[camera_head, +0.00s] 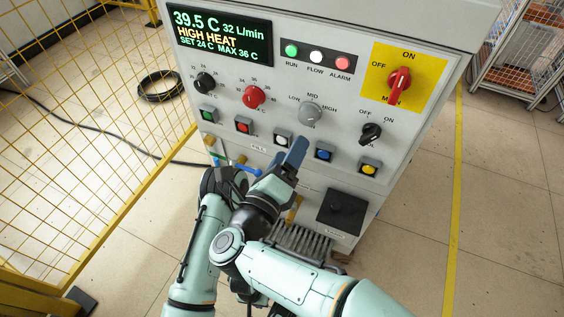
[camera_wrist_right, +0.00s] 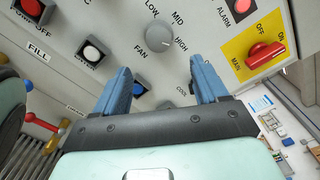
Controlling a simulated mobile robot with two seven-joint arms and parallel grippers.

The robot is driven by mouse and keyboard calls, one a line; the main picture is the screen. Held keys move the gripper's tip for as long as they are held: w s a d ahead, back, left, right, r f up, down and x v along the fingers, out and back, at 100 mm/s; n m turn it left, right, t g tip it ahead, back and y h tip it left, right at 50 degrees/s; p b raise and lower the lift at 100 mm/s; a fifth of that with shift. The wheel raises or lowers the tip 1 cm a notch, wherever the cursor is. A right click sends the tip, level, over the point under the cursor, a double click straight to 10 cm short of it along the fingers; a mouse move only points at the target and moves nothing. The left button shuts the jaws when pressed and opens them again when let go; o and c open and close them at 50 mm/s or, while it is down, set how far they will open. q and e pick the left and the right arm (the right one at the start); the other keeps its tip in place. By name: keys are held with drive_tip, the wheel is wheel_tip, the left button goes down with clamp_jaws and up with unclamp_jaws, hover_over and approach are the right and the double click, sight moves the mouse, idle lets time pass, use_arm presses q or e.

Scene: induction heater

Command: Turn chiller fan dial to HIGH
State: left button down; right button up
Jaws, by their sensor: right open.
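The grey chiller fan dial (camera_head: 310,112) sits on the front panel among the marks LOW, MID and HIGH. It also shows in the right wrist view (camera_wrist_right: 159,37), above the gap between my fingers. I cannot clearly tell which mark its pointer is on. My right gripper (camera_head: 296,151) is open and empty, with its blue fingers just below the dial in the head view. In the wrist view the two fingers (camera_wrist_right: 161,76) stand apart, and the dial is clear of them. My left gripper (camera_head: 222,180) is low at the panel's left side, its fingers largely hidden.
A red dial (camera_head: 254,96) and a black dial (camera_head: 204,83) are left of the fan dial. A black switch (camera_head: 371,133) and a red main switch (camera_head: 399,85) are right. Push buttons, including a white one (camera_head: 283,137), line the row below. A yellow fence (camera_head: 90,130) stands left.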

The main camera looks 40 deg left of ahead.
drive_tip(key=shift+v, duration=1.5)
